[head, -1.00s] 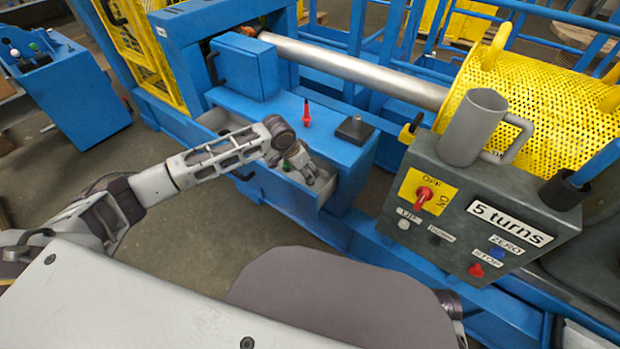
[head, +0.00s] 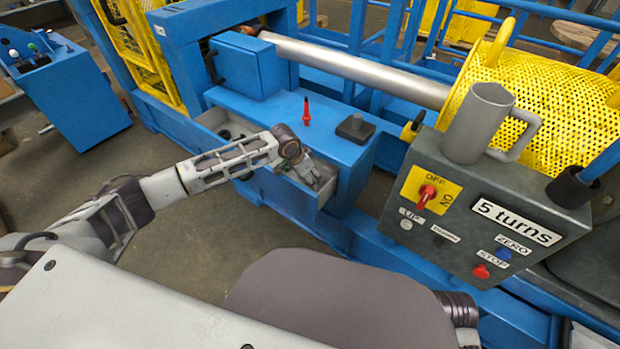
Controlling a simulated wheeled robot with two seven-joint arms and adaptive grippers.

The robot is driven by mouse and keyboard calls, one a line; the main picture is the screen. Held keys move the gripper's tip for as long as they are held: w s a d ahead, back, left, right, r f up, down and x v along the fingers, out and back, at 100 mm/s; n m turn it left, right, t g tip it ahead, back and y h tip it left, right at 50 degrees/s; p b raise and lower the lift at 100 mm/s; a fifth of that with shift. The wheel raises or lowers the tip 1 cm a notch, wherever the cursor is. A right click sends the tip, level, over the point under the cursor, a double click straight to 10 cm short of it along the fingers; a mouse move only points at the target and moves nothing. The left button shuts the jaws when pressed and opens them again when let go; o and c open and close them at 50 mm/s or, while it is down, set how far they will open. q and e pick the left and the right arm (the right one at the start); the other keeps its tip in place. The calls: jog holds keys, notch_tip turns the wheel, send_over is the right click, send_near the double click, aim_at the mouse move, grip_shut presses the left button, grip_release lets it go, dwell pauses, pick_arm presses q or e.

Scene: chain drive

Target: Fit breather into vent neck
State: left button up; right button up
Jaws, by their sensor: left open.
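My left gripper (head: 312,178) is at the right part of an open drawer (head: 327,190) in the blue machine. It is open, small in the picture and partly hidden by my own wrist. I cannot tell whether anything lies between its fingers. I cannot pick out the breather or the vent neck for certain. On the blue top above the drawer stand a red pointed piece (head: 306,113) and a dark square block with a round top (head: 355,127). My right gripper is not in view.
Behind are a steel shaft (head: 360,72) and a yellow perforated drum (head: 540,115). Dark items lie in the drawer's left part.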

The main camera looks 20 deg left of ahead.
pick_arm(q)
jog(key=shift+c, duration=0.2)
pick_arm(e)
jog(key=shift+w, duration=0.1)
pick_arm(q)
jog(key=c, duration=1.1)
jog(key=shift+r, duration=0.15)
jog(key=shift+r, duration=0.55)
notch_tip(320, 180, up, 17)
jog(key=p, duration=0.5)
jog(key=shift+f, duration=0.15)
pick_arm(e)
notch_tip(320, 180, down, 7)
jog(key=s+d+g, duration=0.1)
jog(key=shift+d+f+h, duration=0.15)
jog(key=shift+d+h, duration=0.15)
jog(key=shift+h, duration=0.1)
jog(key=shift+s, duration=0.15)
